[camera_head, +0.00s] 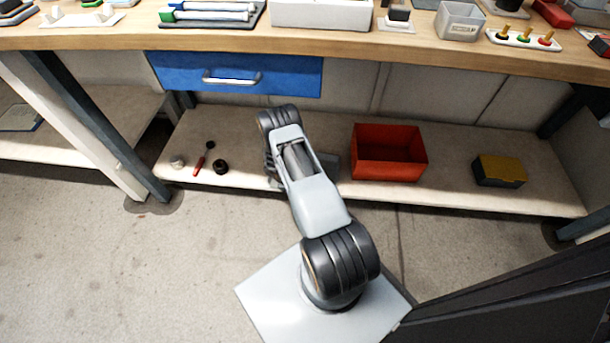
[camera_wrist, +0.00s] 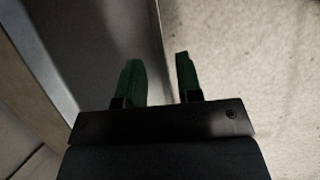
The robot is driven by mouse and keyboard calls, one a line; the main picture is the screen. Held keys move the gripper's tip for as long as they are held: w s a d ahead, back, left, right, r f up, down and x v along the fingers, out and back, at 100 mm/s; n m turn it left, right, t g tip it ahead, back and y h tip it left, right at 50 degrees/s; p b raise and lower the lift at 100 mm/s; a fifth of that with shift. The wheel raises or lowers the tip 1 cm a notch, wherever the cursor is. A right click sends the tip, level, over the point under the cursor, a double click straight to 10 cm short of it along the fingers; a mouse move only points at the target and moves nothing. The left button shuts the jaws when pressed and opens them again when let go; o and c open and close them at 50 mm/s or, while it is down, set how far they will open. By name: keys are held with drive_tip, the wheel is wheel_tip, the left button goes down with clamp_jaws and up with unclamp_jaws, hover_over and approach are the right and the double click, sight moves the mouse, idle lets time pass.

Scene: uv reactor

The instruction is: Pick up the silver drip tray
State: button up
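The silver drip tray (camera_wrist: 75,50) fills the left half of the wrist view as a smooth grey metal surface with a raised, lighter edge. My gripper (camera_wrist: 158,62) has two green-tipped fingers. The tray's edge runs between them, with the left finger on the tray's inner side and the right finger outside it. The fingers are apart, and a gap to the edge seems to show. In the head view, my arm hides the gripper. A grey piece beside my arm (camera_head: 331,166) may be part of the tray; I cannot tell for sure.
A red bin (camera_head: 388,153) stands on the lower shelf (camera_head: 455,190), right of my arm. A yellow-topped black box (camera_head: 499,170) is farther right. A red-handled tool (camera_head: 200,162) and small round parts lie left. The worktop and blue drawer (camera_head: 236,75) overhang the shelf.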

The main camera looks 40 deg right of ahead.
drive_tip(key=b+x, duration=0.1)
drive_tip(key=x, duration=0.2)
drive_tip(key=shift+d+f, duration=0.15)
drive_tip(key=shift+f, duration=0.2)
clamp_jaws()
